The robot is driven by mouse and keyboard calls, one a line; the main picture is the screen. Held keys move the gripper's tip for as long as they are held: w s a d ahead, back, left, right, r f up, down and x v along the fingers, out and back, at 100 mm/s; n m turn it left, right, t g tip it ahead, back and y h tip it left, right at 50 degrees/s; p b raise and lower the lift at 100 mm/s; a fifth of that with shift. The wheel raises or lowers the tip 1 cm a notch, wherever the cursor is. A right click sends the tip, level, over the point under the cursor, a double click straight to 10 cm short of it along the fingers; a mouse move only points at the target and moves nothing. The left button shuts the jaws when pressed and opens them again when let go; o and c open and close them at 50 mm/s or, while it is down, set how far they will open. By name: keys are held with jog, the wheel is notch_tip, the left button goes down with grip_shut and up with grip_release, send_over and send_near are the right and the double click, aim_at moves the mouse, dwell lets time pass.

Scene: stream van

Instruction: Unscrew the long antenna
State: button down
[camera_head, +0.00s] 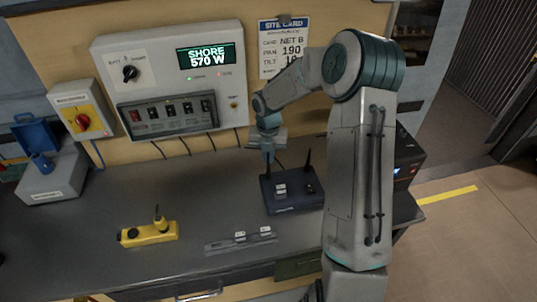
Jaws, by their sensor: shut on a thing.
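A dark blue radio box (290,196) stands on the grey bench, with white blocks on its top. A thin black antenna (307,161) stands upright at its back right. My gripper (268,154) points down over the box's back left and is shut on an antenna there. The fingers hide most of that antenna, so I cannot tell its length or whether it is still seated in the box. A yellow handheld unit (149,234) with a short dark stub lies on the bench at the front left, apart from my gripper.
A grey strip with white blocks (240,241) lies near the bench's front edge. A power panel (170,85) reading "SHORE 570 W", a red-knob switch box (82,117) and a site card (283,47) are on the wall. A blue-lidded grey box (54,180) stands left. The bench's middle left is clear.

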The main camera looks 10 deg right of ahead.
jog(key=c, duration=1.6)
grip_release()
jog(key=shift+m+b, duration=0.5)
jog(key=shift+m, duration=1.5)
jog(key=m+b, duration=0.1)
jog(key=m, duration=0.2)
jog(key=shift+m, duration=0.4)
jog(key=shift+m, duration=0.3)
